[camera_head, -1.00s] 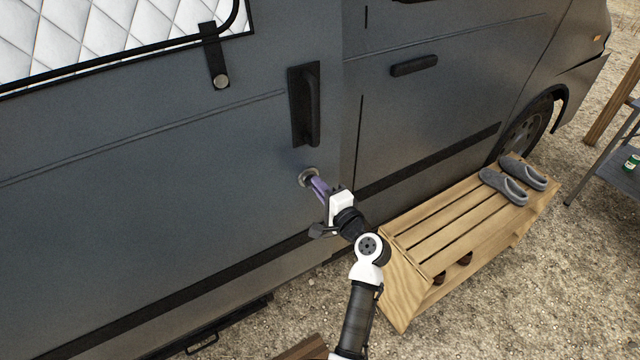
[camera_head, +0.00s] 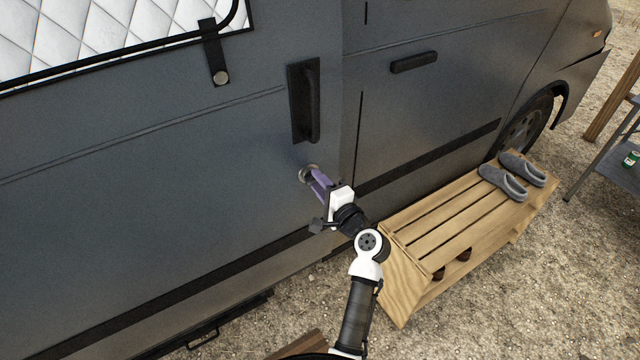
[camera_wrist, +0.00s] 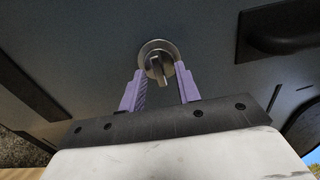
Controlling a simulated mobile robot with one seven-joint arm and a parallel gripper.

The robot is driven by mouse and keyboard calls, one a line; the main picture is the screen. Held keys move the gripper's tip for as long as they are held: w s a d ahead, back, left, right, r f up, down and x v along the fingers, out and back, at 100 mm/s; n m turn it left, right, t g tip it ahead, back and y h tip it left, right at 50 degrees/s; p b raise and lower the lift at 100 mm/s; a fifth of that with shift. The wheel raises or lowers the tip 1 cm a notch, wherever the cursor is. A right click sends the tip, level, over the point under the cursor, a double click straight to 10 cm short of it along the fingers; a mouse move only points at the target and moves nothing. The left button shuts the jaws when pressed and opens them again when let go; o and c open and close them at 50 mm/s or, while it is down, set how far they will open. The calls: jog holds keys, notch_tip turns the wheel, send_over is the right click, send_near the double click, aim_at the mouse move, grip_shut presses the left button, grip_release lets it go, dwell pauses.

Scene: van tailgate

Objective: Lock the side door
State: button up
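The side door (camera_head: 150,190) is the dark grey panel of the van, and it appears closed. Its lock (camera_head: 306,173) is a round metal disc below the black door handle (camera_head: 305,103). In the wrist view the lock (camera_wrist: 152,47) has a small metal tab standing out from its middle. My gripper (camera_head: 313,177) is at the lock. In the wrist view my gripper (camera_wrist: 161,72) has its two purple fingers apart, one on each side of the tab, with gaps visible. I cannot tell whether the tips touch the disc.
A wooden slatted step (camera_head: 450,215) stands by the van at right, with grey slippers (camera_head: 513,177) on it. A shelf (camera_head: 622,170) stands at the far right. The door surface left of the lock is clear.

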jog(key=b+v, duration=0.4)
jog(key=v, duration=0.9)
jog(key=shift+s+d, duration=0.2)
jog(key=shift+s, duration=0.15)
